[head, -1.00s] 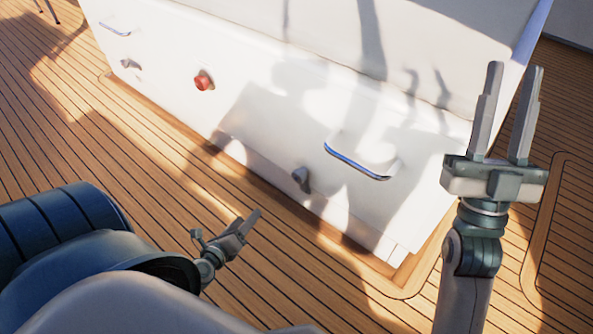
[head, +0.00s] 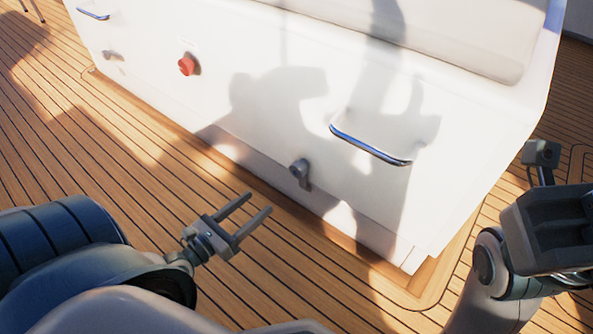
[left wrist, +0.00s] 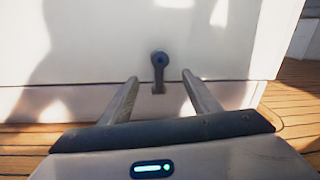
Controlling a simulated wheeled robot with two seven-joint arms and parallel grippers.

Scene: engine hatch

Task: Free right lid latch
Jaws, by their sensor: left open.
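The right lid latch (head: 299,170) is a small grey knob with a short lever, low on the white front panel. In the left wrist view the latch (left wrist: 159,62) is dark and its lever hangs straight down. My left gripper (head: 260,202) is open and empty, its fingers pointing at the panel, below and left of the latch and apart from it. In the left wrist view the latch shows between the two fingertips (left wrist: 160,78). My right arm (head: 550,230) is at the right edge; its fingers do not show.
A chrome handle (head: 370,147) sits above and right of the latch. Farther left on the panel are a red knob (head: 187,65), a left latch (head: 112,55) and another handle (head: 93,13). Planked deck (head: 130,160) lies clear in front of the white box.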

